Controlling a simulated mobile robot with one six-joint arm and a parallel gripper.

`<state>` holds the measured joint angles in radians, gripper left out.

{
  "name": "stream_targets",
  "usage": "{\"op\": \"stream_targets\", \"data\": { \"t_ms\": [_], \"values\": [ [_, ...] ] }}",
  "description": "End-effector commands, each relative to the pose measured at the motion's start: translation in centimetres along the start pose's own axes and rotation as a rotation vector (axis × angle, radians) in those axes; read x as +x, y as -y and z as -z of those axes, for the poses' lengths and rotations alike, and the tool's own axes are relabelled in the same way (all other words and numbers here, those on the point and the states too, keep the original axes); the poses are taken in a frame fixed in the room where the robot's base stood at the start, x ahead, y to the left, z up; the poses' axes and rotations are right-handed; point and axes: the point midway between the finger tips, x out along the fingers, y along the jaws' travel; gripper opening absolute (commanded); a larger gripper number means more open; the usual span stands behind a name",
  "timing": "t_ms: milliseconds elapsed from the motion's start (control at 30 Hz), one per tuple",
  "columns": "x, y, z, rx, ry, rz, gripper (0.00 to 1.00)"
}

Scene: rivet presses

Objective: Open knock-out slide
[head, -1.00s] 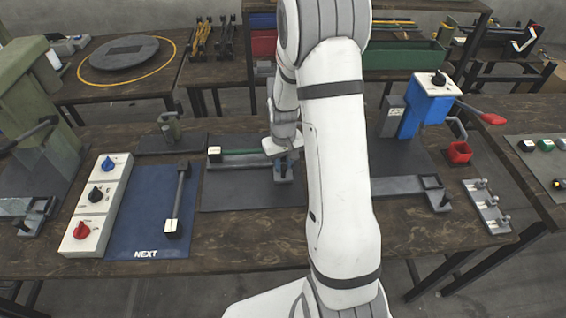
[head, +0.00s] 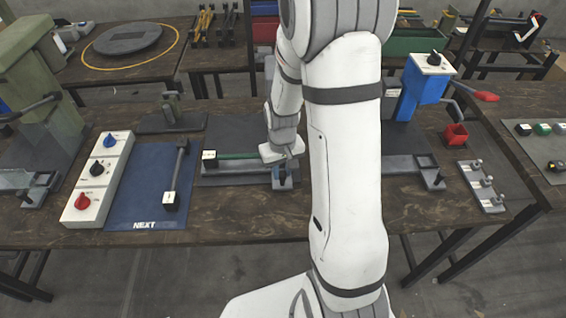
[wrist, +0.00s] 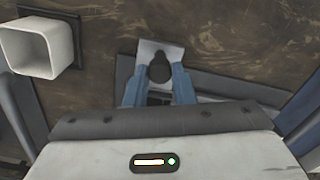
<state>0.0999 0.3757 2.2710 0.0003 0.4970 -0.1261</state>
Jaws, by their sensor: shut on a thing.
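The knock-out slide seems to be the grey bar with a green strip (head: 238,156) and a black, white-topped block (head: 209,158) at its left end. It lies across a dark plate (head: 232,132) on the middle of the bench. My gripper (head: 282,178) is at the bar's right end, partly hidden by my wrist. In the wrist view, the blue fingers of my gripper (wrist: 159,88) are shut on a dark round knob (wrist: 160,67). The knob stands on a pale tab (wrist: 160,50). The join between knob and bar is hidden.
A white control box (head: 98,178) with several knobs and a blue NEXT mat (head: 150,190) lie left. A blue press (head: 425,85), a red cup (head: 455,134) and another bar fixture (head: 405,162) are right. A white square cup (wrist: 38,48) shows in the wrist view.

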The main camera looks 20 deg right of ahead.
Motion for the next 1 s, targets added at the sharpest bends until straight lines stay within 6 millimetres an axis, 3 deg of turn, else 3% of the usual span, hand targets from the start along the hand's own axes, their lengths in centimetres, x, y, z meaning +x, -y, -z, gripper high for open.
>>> {"op": "stream_targets", "data": {
  "t_ms": [400,433,600,700,1000],
  "values": [
    [-0.11,0.43,-0.52,0.001,-0.004,0.0,0.0],
    [-0.11,0.44,-0.52,0.001,-0.004,0.0,0.23],
    [-0.09,0.47,-0.53,-0.001,-0.003,0.0,0.37],
    [-0.08,0.49,-0.54,-0.002,-0.003,0.0,0.44],
    [-0.52,0.51,-0.5,-0.003,-0.004,-0.001,0.44]
  ]
}}
